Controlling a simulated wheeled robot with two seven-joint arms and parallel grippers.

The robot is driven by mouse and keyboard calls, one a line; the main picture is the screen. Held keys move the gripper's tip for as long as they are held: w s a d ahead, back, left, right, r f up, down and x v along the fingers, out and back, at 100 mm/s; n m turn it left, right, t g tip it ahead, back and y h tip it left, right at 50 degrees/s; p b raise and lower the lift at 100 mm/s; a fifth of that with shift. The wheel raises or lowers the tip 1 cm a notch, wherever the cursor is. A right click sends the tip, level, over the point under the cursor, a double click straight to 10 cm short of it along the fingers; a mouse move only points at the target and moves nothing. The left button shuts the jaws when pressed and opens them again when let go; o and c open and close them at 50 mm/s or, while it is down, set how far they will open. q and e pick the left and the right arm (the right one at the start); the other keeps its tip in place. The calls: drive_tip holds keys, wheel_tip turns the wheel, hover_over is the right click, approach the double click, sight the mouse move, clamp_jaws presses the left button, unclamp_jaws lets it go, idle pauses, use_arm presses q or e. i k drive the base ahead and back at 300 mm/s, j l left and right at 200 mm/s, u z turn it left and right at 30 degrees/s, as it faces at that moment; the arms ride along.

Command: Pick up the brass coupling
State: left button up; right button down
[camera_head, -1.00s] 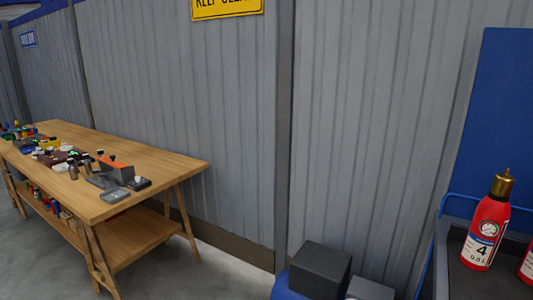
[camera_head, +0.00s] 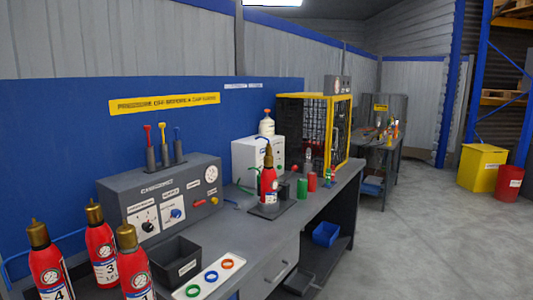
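I cannot make out a separate brass coupling for certain. Brass-coloured fittings top three red extinguisher bottles at the lower left: a left fitting (camera_head: 38,234), a rear fitting (camera_head: 94,213) and a right fitting (camera_head: 127,236). Another red bottle (camera_head: 269,188) with a brass-coloured neck stands upright on a dark plate mid-bench. Neither of my grippers is in view.
The grey bench (camera_head: 338,187) runs away to the right. It carries a control box (camera_head: 165,200), a dark open bin (camera_head: 177,263), a white tray with coloured rings (camera_head: 210,275) and a yellow-framed cage (camera_head: 315,128). Clear floor (camera_head: 430,230) lies right.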

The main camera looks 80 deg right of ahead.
sight(268, 148)
drive_tip(key=z, duration=2.8)
